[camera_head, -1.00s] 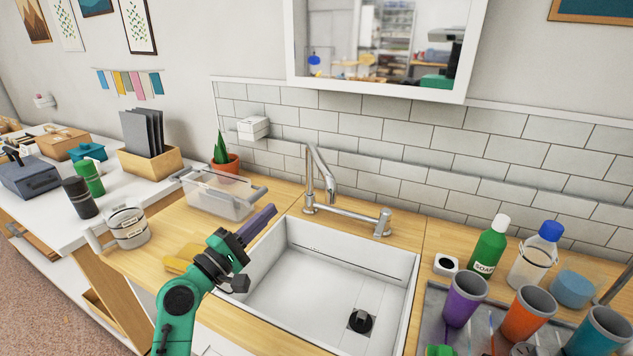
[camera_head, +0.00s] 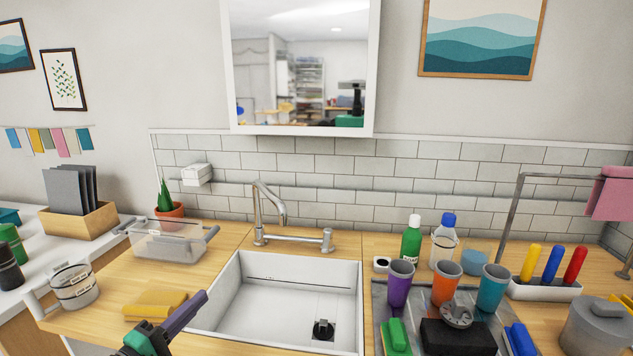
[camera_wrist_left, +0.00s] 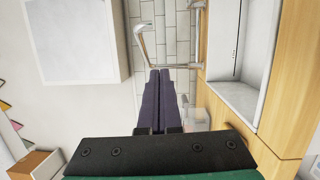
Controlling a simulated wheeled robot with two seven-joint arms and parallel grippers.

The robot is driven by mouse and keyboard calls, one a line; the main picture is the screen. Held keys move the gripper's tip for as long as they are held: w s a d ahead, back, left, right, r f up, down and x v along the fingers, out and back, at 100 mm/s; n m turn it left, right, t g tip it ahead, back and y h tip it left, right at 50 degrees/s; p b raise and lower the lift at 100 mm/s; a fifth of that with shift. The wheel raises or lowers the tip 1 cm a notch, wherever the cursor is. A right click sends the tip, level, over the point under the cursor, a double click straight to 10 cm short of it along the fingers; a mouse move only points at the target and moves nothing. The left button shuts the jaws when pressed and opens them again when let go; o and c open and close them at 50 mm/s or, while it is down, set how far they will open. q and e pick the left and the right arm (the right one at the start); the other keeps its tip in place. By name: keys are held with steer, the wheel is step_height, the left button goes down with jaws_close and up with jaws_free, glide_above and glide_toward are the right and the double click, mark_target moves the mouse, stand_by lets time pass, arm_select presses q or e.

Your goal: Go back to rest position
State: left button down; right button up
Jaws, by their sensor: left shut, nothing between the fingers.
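My left gripper (camera_head: 200,297) comes in from the bottom of the head view. Its purple fingers are shut with nothing between them. They point up and to the right, in front of the left edge of the white sink (camera_head: 223,298). In the left wrist view the closed fingers (camera_wrist_left: 158,75) reach toward the tiled wall, with the tap (camera_wrist_left: 146,45) beyond them. My right gripper is not in view.
A yellow sponge (camera_head: 155,304) lies left of the gripper. Right of the sink, a grey tray (camera_head: 385,318) holds cups, brushes and a black block.

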arm_select(q)
steer(key=s+d+f+m+g+y, duration=0.1)
steer(key=s+d+f+m+g, duration=0.1)
steer(key=s+f+m+g, duration=0.45)
steer(key=s+d+f+m+g+y, duration=0.1)
steer(key=d+f+m+g, duration=0.15)
steer(key=f, duration=0.65)
steer(key=s+a+f+m+g+y, duration=0.2)
steer(key=s+f+m, duration=0.1)
steer(key=s, duration=0.3)
steer(key=s+a+f+m+g+y, duration=0.2)
steer(key=s+f+m+g+y, duration=0.15)
steer(key=s, duration=0.25)
step_height(320, 180, down, 23)
steer(key=s, duration=0.3)
steer(key=s+a+f+g, duration=0.1)
steer(key=s+a+f, duration=0.2)
steer(key=s+f, duration=1.2)
steer(key=shift+s+m+g, duration=0.35)
steer(key=shift+s, duration=0.3)
